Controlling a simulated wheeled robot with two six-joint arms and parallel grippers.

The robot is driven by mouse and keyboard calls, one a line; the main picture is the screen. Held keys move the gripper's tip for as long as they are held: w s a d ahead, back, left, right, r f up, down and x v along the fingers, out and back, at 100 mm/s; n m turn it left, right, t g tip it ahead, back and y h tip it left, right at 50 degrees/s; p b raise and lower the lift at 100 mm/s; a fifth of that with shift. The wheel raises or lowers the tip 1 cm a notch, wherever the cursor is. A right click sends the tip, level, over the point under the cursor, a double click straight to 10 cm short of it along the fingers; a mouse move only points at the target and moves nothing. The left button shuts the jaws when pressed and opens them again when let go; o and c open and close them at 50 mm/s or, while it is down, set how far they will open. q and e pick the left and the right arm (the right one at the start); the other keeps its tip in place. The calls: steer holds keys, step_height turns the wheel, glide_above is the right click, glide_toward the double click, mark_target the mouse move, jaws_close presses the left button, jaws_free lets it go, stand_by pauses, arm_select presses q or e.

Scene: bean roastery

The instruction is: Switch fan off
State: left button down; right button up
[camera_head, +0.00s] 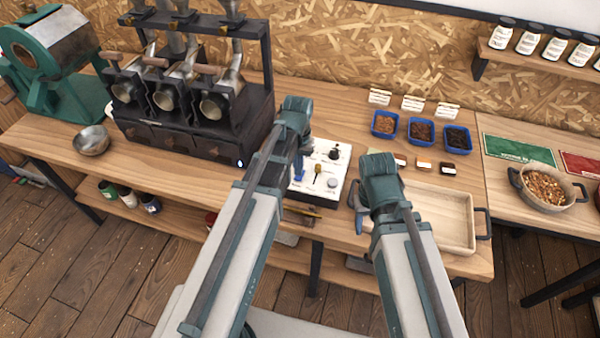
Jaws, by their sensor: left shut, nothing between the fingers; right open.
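A white control panel (324,190) sits on the bench in the middle of the head view. It carries a black knob (334,154), a small yellow lever (317,172) and a grey round knob (332,183). I cannot tell which control belongs to the fan. My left gripper (298,169) is shut and empty over the panel's left part, and its arm hides that side. I cannot tell whether it touches a control. My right gripper (357,207) is open and empty, to the right of the panel near a wooden tray, mostly hidden behind its own wrist.
A black three-barrel roaster (190,110) stands left of the panel, with a metal bowl (92,140) beside it. The wooden tray (440,215) lies to the right. Blue bean trays (421,131) stand behind it. A pot of beans (544,188) sits far right.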

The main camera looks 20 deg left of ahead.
arm_select(q)
steer(key=shift+f+b, duration=0.8)
steer(key=shift+f, duration=0.05)
stand_by(0.3)
steer(key=shift+r, duration=0.15)
step_height(320, 180, up, 7)
steer(key=p, duration=0.7)
steer(key=s+d+m+y, duration=0.1)
steer(key=s+d+m, duration=0.2)
steer(key=s+d, duration=0.7)
steer(key=s, duration=0.4)
steer(key=shift+s+d, duration=0.15)
steer(key=shift+d, duration=0.1)
stand_by(0.4)
